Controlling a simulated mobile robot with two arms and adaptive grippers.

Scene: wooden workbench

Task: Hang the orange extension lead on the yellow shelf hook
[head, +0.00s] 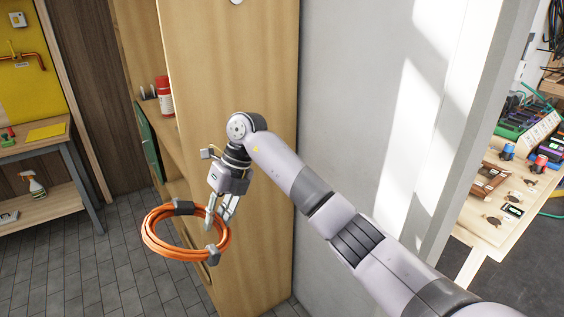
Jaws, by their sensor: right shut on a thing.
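The orange extension lead (165,247) is a coiled ring with two dark grey bands. It hangs in the air in front of the wooden cabinet, above the tiled floor. My right gripper (217,224) points down and is shut on the right side of the coil. Its fingertips overlap the coil, so the exact grip is partly hidden. I cannot make out the yellow shelf hook. My left gripper is not in view.
The tall wooden cabinet (235,70) stands right behind the gripper. A red and white can (164,97) stands on its open shelf. A workbench (35,146) is at the left, with a spray bottle (33,184) below. A cluttered table is at the right. Floor at lower left is clear.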

